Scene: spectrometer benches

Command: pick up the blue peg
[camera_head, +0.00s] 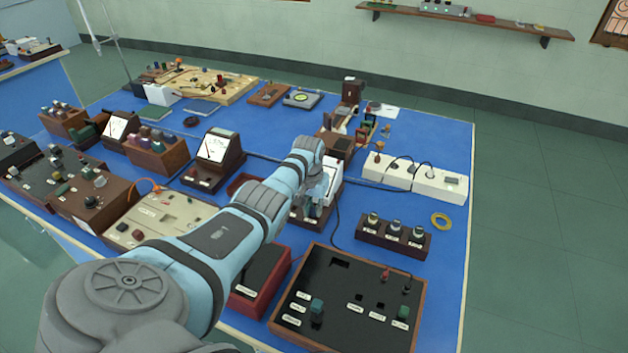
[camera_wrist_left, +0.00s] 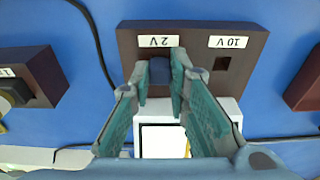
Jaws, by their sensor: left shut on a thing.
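The blue peg (camera_wrist_left: 160,72) shows in the left wrist view, below the upside-down "2 V" label on a dark brown block (camera_wrist_left: 200,45). My left gripper (camera_wrist_left: 160,86) is shut on the peg, one finger on each side. The peg's lower end is hidden, so I cannot tell how deep it sits in the block. A square hole (camera_wrist_left: 222,63) by the "10 V" label is empty. In the head view my left gripper (camera_head: 318,198) is over the middle of the blue bench, and my arm hides part of the block. My right gripper is not in view.
A white meter face (camera_wrist_left: 163,141) lies beneath my fingers. A black cable (camera_wrist_left: 95,40) runs left of the block. In the head view, a white power strip (camera_head: 415,177), a three-knob block (camera_head: 393,238) and a wooden-framed black panel (camera_head: 345,300) stand nearby on the bench.

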